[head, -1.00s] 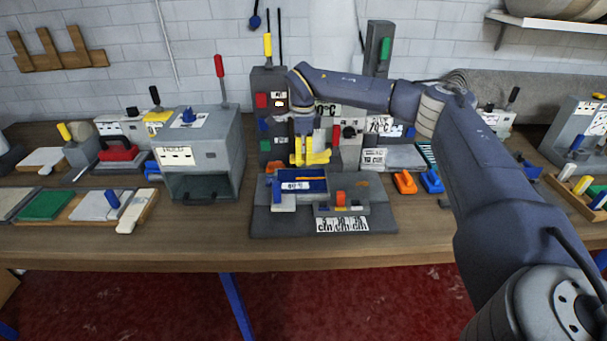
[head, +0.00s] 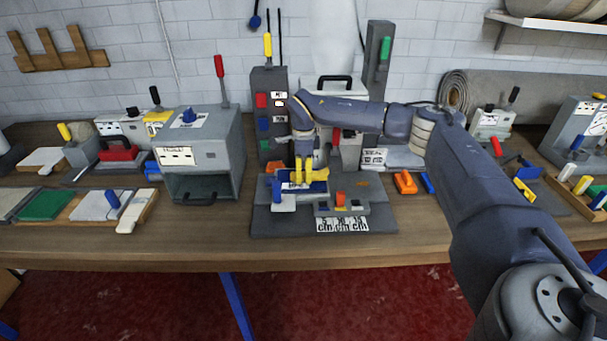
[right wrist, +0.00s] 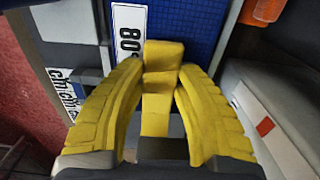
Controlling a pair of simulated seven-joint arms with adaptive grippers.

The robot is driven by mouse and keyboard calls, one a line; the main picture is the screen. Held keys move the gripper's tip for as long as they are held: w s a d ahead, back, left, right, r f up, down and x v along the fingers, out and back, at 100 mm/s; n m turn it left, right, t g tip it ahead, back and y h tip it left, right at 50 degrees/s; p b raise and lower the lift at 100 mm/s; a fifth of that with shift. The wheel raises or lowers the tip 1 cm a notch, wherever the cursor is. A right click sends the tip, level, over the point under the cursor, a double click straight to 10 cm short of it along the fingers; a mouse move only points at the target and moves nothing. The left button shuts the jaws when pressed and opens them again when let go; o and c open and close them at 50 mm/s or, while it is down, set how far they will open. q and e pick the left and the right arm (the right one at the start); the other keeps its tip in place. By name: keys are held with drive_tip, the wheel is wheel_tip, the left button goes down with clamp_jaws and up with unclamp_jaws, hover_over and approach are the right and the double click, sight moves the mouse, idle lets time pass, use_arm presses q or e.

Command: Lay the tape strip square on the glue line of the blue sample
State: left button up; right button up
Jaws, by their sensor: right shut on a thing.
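The blue sample (head: 319,186) lies in the grey fixture (head: 268,222) at the middle of the bench. Its blue top also shows in the right wrist view (right wrist: 200,22), next to a white label (right wrist: 129,32) reading "80". My right gripper (head: 303,180), with yellow fingers, is low over the sample. It is shut on a stepped yellow piece (right wrist: 160,75), which I take to be the tape strip; its far end overlaps the blue area in that view. I cannot tell whether it touches the sample. The glue line cannot be made out. My left gripper is not in view.
A grey box machine (head: 222,150) with a red lever stands left of the fixture. A grey post (head: 267,80) stands behind it. An orange block (head: 404,182) lies to the right. The bench's front strip (head: 180,240) is clear.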

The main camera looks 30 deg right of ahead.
sight(304, 174)
drive_tip(key=shift+f, duration=0.15)
drive_tip(key=o, duration=0.9)
wheel_tip(304, 174, up, 12)
drive_tip(key=shift+r, duration=0.2)
idle(0.3)
